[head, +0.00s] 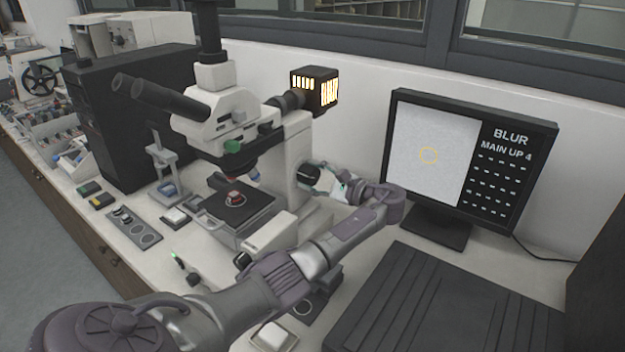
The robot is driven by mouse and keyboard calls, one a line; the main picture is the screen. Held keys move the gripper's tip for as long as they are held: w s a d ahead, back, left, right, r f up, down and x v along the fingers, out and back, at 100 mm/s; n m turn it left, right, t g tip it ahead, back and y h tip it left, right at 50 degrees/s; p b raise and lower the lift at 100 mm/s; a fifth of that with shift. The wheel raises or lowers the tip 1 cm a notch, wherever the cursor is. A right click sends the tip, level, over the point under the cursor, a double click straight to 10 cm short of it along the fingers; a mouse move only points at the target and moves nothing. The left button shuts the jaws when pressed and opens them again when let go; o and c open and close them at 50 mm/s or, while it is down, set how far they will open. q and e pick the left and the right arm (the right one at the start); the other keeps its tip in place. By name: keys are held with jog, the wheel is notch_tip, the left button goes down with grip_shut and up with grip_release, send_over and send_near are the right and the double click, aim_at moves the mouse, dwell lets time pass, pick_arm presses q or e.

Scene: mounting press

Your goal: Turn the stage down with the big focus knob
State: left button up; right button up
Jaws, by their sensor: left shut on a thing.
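A white microscope (297,149) stands on the bench, with a black stage (254,206) that carries a small red sample (234,198). The big focus knob (308,176) is a dark round knob on the right side of the microscope's body. My left arm reaches across the front from the lower left, and my left gripper (326,180) is shut on the knob from the right. The gripper hides part of the knob. My right gripper is not in view.
A tall black box (113,125) stands left of the microscope. A ridged black mat (440,310) fills the right front of the bench. A dark plate with round recesses (133,227) and small parts lie at the left front. The wall is close behind.

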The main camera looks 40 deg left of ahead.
pick_arm(q)
jog(key=n+b, duration=0.2)
jog(key=n, duration=0.1)
jog(key=n+b, duration=0.1)
jog(key=shift+f, duration=0.25)
jog(key=shift+r+n+b, duration=0.1)
jog(key=shift+n+b, duration=2.05)
jog(key=shift+n, duration=0.25)
jog(key=o, duration=1.2)
jog(key=shift+r, duration=0.1)
jog(key=shift+c, duration=0.2)
